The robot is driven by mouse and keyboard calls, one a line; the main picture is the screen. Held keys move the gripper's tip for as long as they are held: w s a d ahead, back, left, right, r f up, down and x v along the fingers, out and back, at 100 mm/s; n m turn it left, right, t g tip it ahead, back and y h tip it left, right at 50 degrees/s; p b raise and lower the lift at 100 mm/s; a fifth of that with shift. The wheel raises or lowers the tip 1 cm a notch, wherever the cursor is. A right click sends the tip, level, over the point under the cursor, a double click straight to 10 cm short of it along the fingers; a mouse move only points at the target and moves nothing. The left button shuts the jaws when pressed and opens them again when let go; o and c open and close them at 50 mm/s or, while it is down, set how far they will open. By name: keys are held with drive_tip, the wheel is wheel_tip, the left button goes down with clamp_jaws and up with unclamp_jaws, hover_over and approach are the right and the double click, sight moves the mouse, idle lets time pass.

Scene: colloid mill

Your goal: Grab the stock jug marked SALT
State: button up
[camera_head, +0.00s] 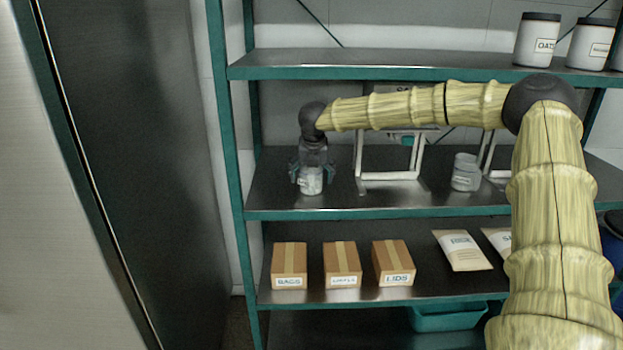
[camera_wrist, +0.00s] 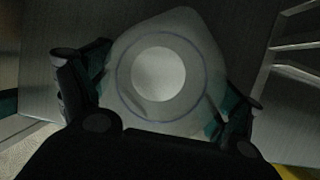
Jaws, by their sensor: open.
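A small clear jug with white contents (camera_head: 311,184) stands on the middle shelf, near its left end. Its label is too small to read. My gripper (camera_head: 312,174) points down over it, open, with one finger on each side. In the wrist view the same jug (camera_wrist: 160,75) shows from above as a pale round shape between the open fingers of my gripper (camera_wrist: 165,95). I cannot tell whether the fingers touch it. A second clear jug (camera_head: 465,172) stands farther right on the same shelf, its label unreadable.
A white metal stand (camera_head: 392,185) is on the middle shelf (camera_head: 270,205), right of my gripper. A sign behind my arm is partly hidden. Boxes (camera_head: 342,265) and packets (camera_head: 462,250) lie below; lidded jars (camera_head: 537,42) stand above. The shelf's left upright (camera_head: 228,150) is close.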

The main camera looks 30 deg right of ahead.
drive_tip(key=c, duration=1.1)
drive_tip(key=shift+c, duration=0.2)
drive_tip(key=shift+w+r, duration=0.1)
drive_tip(key=shift+r, duration=0.35)
drive_tip(key=r, duration=0.1)
drive_tip(key=r+b, duration=0.1)
drive_tip(key=shift+s+r, duration=0.2)
drive_tip(key=shift+r, duration=0.1)
drive_tip(key=s+a+b, duration=0.1)
drive_tip(key=s+a, duration=0.1)
drive_tip(key=s, duration=0.5)
drive_tip(key=s+a+r+b, duration=0.1)
drive_tip(key=s+a, duration=0.2)
drive_tip(key=s, duration=0.4)
drive_tip(key=shift+s+r, duration=0.25)
drive_tip(key=shift+s, duration=0.15)
